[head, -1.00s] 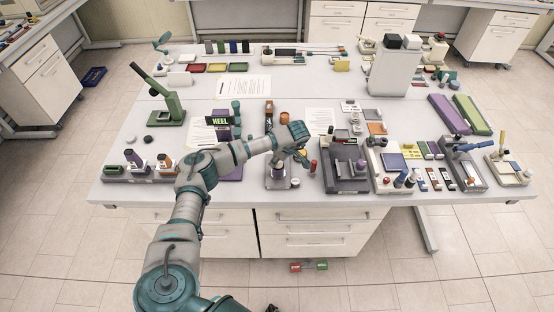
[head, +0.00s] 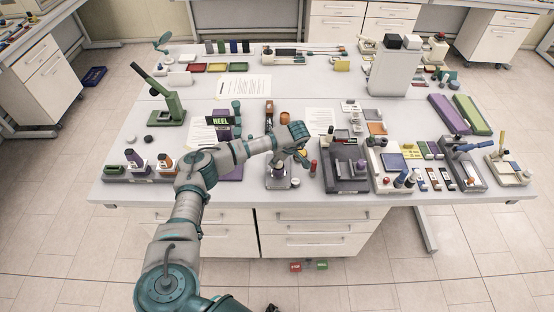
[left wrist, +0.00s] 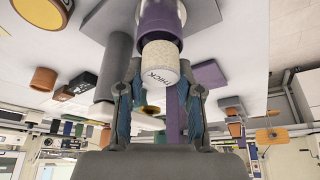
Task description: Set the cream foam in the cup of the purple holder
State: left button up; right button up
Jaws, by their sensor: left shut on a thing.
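In the left wrist view the cream foam (left wrist: 160,60) is a short speckled cylinder with a pale end face marked "THICK". My left gripper (left wrist: 158,85) has its two fingers on either side of the foam and is shut on it. The purple holder's cup (left wrist: 157,22) is directly beyond the foam, lined up with it. The foam overlaps the cup's mouth in the picture; how far it sits inside, I cannot tell. In the head view my left gripper (head: 301,157) is over the front middle of the table, beside the grey-based holder (head: 279,183), and hides the foam.
A dark grey fixture (head: 345,178) and a small red cylinder (head: 313,167) are close on the right. A green press (head: 169,112) stands at the left. The table's front edge is near.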

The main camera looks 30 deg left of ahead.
pick_arm(q)
jog(key=shift+f, duration=0.4)
jog(key=shift+r, duration=0.2)
jog(key=shift+r, duration=0.25)
dwell(0.3)
jog(key=shift+w, duration=0.1)
dwell(1.3)
jog(key=shift+f, duration=0.5)
jog(key=shift+r, duration=0.2)
jog(key=shift+r, duration=0.25)
dwell(0.7)
